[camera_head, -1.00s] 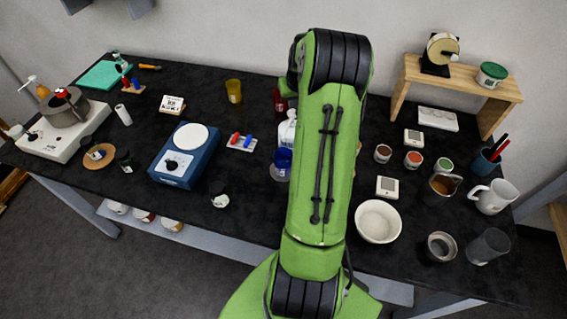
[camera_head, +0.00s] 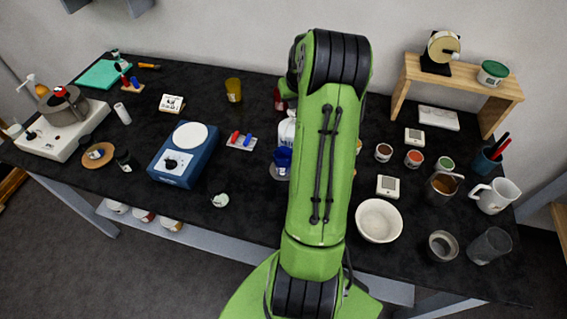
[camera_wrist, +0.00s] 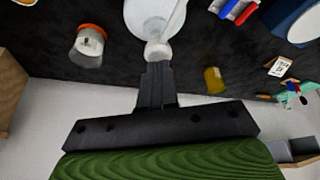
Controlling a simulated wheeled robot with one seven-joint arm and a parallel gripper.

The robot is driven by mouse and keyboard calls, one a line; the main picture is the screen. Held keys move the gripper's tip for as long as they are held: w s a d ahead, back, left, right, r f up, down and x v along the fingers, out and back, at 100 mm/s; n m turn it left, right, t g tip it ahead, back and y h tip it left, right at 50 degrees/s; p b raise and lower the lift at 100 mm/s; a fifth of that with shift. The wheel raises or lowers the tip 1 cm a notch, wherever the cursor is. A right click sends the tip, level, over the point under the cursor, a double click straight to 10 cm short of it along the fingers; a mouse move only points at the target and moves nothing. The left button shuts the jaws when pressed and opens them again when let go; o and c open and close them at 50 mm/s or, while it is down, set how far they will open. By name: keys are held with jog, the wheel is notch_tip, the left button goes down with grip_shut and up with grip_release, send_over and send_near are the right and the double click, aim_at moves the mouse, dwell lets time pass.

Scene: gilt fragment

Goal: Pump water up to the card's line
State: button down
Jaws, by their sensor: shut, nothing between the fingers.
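A white pump bottle (camera_head: 287,130) stands on the table just left of my arm, partly hidden by it. In the wrist view its pump head (camera_wrist: 158,50) is right by my fingertips, with the pale bottle body (camera_wrist: 150,18) beyond. My gripper (camera_wrist: 155,75) is shut and empty, its tips at or just above the pump head; contact cannot be told. A dark blue vessel (camera_head: 283,158) sits in front of the bottle on a grey round base (camera_head: 278,174).
A yellow cup (camera_head: 233,90) and a red-topped jar (camera_wrist: 88,45) stand near the bottle. A blue device (camera_head: 184,155) and a tray with red and blue pieces (camera_head: 241,142) are left. A white bowl (camera_head: 379,221) and several small jars are right of my arm.

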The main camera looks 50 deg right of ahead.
jog(key=shift+a+f+b, duration=0.1)
jog(key=shift+f+b, duration=0.65)
jog(key=shift+f, duration=0.3)
jog(key=shift+r, duration=0.1)
jog(key=shift+r+p, duration=1.1)
jog(key=shift+r, duration=0.25)
jog(key=shift+f, duration=0.2)
